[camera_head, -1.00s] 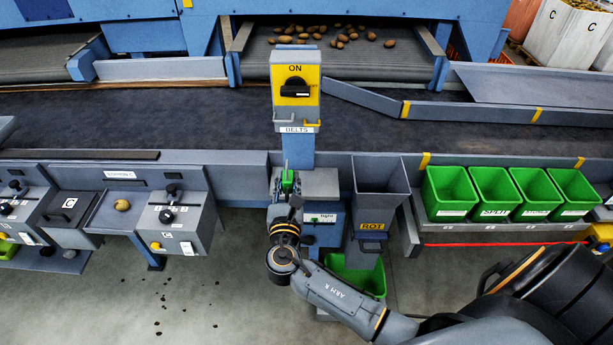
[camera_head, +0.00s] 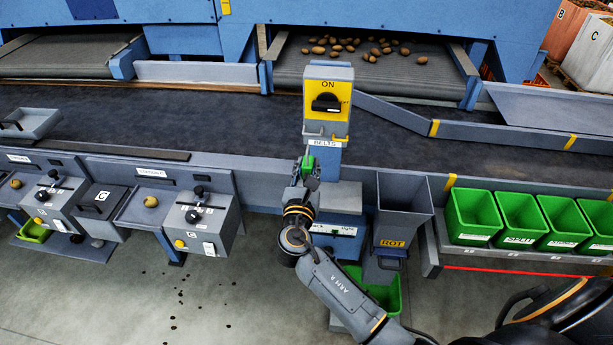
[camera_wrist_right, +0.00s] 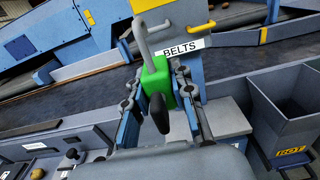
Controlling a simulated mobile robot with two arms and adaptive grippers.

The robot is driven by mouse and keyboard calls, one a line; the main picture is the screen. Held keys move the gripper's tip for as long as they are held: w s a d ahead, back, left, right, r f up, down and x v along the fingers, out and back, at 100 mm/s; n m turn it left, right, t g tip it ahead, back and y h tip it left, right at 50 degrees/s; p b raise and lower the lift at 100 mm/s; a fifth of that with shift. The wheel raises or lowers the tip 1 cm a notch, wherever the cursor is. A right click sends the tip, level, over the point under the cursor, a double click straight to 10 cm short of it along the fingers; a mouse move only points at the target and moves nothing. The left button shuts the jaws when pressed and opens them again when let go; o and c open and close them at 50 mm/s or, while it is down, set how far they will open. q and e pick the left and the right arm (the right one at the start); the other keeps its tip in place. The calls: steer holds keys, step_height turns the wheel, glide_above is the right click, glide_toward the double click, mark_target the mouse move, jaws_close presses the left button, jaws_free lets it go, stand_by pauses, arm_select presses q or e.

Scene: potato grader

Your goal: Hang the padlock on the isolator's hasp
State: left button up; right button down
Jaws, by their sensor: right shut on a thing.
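The isolator (camera_head: 326,100) is a grey and yellow box on a blue post, with a black rotary switch and an ON label. Small hasp loops stick out at its lower edge; the left one is grey, the right one (camera_head: 341,138) yellow. My right gripper (camera_head: 308,166) is shut on the green padlock (camera_head: 308,161), just below and left of the BELTS label. In the right wrist view the padlock (camera_wrist_right: 157,84) sits between the fingers, its grey shackle (camera_wrist_right: 143,40) pointing up near the isolator's underside. Whether the shackle touches a hasp loop cannot be told. My left gripper is out of view.
A grey ROT chute (camera_head: 402,205) stands right of the post, with a green bin (camera_head: 378,291) below it. Green bins (camera_head: 474,215) line the right. Grey control boxes (camera_head: 202,222) stand left. The dark belt (camera_head: 230,122) runs behind.

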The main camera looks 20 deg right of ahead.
steer(key=b, duration=0.2)
glide_toward(313, 142)
steer(key=shift+w+d+r, duration=0.8)
steer(key=shift+w, duration=0.35)
steer(key=shift+b+x, duration=0.9)
steer(key=shift+x, duration=0.9)
steer(key=shift+f, duration=0.65)
steer(key=c, duration=1.1)
jaws_free()
steer(key=shift+o, duration=0.2)
steer(key=shift+s+a, duration=0.1)
steer(key=shift+s, duration=0.05)
